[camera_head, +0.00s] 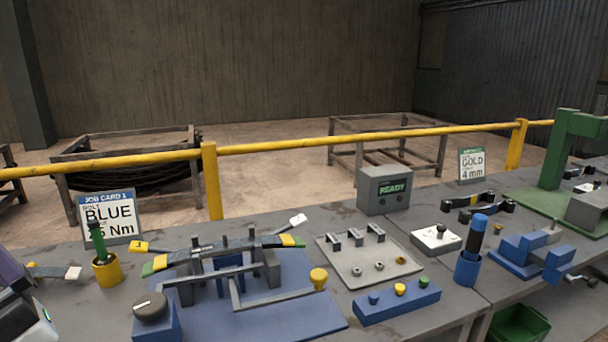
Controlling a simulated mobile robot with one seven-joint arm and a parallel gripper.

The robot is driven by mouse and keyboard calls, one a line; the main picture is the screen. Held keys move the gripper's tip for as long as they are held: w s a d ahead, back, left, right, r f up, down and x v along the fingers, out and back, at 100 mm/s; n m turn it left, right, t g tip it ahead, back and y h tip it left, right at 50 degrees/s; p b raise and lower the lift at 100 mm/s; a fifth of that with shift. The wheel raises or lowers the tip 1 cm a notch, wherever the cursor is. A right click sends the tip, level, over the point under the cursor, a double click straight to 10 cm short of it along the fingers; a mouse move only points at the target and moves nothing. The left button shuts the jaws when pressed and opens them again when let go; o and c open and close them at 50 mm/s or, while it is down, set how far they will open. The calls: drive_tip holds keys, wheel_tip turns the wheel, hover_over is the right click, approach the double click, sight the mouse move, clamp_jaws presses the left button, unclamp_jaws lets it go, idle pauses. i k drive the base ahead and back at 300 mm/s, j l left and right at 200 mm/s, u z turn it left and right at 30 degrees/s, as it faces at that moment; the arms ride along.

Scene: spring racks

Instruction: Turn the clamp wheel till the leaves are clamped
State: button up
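The spring leaves (215,249) lie as a long dark strip with yellow and green end marks across a grey clamp fixture (272,268) on a blue base plate (290,322). A round dark knob (151,306) with a white mark sits on a blue block at the front left of the fixture. A grey bar with a yellow knob (318,277) reaches out to the right. I cannot tell for sure which of these is the clamp wheel, or whether the leaves are tight. No gripper fingers show; a dark and pale part is cut off at the left edge.
A yellow cup (106,271) with a green-handled tool stands left of the fixture. A job card (109,218) reads BLUE. A grey box (384,190) reads READY. Right are a parts tray (345,264), a blue block (397,301), a blue holder (467,268) and a blue vise (528,258).

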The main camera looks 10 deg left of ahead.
sight(149, 307)
drive_tip(key=k+u, duration=0.1)
drive_tip(key=u, duration=0.35)
drive_tip(key=k+u, duration=0.15)
drive_tip(key=u, duration=0.35)
drive_tip(key=k+u, duration=0.1)
drive_tip(key=u, duration=0.35)
